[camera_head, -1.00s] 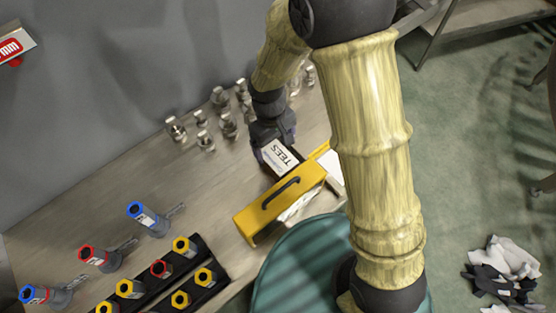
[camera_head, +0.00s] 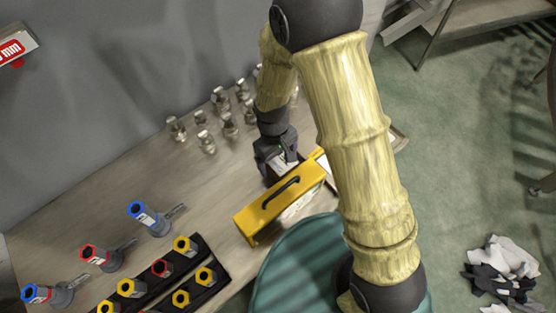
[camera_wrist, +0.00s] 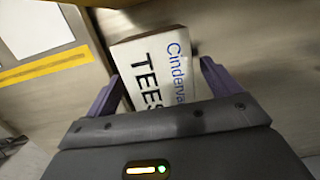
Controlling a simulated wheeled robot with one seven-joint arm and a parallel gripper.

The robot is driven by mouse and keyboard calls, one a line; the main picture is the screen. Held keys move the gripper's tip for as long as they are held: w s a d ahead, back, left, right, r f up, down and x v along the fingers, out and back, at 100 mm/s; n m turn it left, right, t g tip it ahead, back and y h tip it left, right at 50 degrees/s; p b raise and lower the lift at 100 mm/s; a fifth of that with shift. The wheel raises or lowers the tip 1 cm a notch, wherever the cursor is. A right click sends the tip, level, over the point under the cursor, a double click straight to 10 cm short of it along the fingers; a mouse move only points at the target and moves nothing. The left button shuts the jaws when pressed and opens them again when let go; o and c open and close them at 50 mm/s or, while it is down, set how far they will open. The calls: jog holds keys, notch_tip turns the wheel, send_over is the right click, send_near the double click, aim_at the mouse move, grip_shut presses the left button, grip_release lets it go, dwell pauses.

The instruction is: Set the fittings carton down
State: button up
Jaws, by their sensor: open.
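The fittings carton (camera_wrist: 158,62), a white box with a dark edge, reads "TEES" and "Cinderva..." in the wrist view. It lies between the two spread purple fingers of my gripper (camera_wrist: 160,86), with gaps visible beside it. In the head view my gripper (camera_head: 277,157) is over the bench, just behind the yellow toolbox, and covers most of the carton (camera_head: 284,166). The carton appears to be on or very near the bench top (camera_head: 195,180); its underside is hidden.
The yellow toolbox (camera_head: 279,203) with a black handle stands close in front of the carton. Several metal fittings (camera_head: 228,124) stand behind to the left. Blue and red-topped tools (camera_head: 148,217) and a black rack (camera_head: 206,293) are at lower left. A teal drum (camera_head: 300,270) adjoins the bench.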

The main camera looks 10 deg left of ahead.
jog(key=shift+c, duration=0.4)
jog(key=c, duration=1.3)
jog(key=shift+o, duration=0.2)
notch_tip(320, 180, up, 10)
jog(key=shift+r, duration=0.1)
notch_tip(320, 180, up, 14)
jog(key=p, duration=0.9)
send_over(278, 157)
jog(key=shift+w+b, duration=0.1)
jog(key=shift+b, duration=0.2)
